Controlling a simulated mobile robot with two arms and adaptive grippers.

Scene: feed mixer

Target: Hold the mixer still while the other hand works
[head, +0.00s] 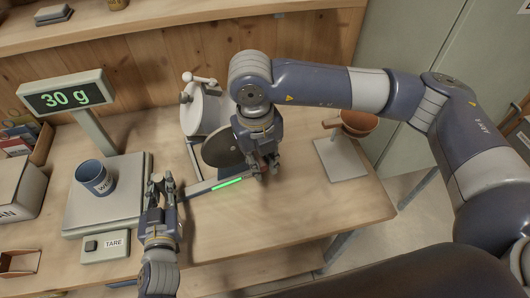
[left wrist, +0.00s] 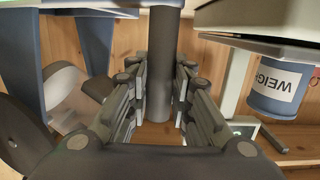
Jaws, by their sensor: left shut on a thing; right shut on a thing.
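The mixer (head: 197,116) stands on the table with a pale drum, a dark round disc (head: 221,147) and a grey stand. A bright green strip (head: 227,184) shows on its low front bar. My left gripper (head: 164,184) is at the left end of this bar. In the left wrist view its fingers (left wrist: 160,103) are closed about a grey round bar (left wrist: 162,65), which seems to belong to the mixer. My right gripper (head: 265,170) is shut beside the disc, by the bar's right end; its fingers hide what they hold.
A brown funnel (head: 358,122) on a stand is at the right. The front middle of the table (head: 270,220) is clear.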

